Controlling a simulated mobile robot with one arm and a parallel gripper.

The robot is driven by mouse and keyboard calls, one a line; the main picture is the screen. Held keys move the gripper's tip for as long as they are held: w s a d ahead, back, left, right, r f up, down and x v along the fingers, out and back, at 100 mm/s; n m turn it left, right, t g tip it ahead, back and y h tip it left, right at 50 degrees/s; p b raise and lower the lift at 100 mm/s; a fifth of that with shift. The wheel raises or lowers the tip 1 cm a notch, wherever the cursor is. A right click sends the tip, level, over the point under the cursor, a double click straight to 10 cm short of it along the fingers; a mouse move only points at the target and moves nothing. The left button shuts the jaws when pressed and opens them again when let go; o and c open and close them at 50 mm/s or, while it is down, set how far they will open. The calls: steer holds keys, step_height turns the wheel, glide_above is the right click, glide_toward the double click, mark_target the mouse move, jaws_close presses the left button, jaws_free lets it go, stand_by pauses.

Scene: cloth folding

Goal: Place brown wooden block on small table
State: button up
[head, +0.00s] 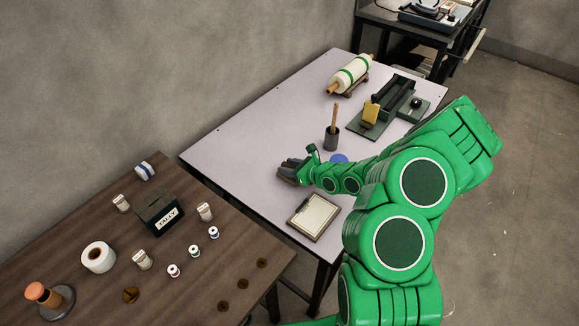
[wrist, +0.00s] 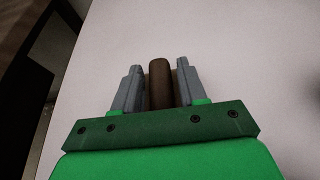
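My gripper (head: 287,172) is over the left part of the pale table (head: 240,150), at or just above its top. In the wrist view my gripper (wrist: 161,82) has its two grey fingers close on either side of the brown wooden block (wrist: 160,84), which looks held between them. The block is long and narrow, with a rounded end, and points away from the wrist. In the head view it is mostly hidden by the fingers. Whether it touches the table top is hard to tell.
A framed pad (head: 314,217), a cup with a stick (head: 331,137), a blue disc (head: 339,158), a white roll (head: 351,74) and a dark device (head: 388,105) share the pale table. The dark wood table (head: 190,290) at lower left holds a TALLY box (head: 160,213) and several spools.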

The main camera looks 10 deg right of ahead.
steer(key=shift+o, duration=1)
steer(key=shift+r, duration=0.1)
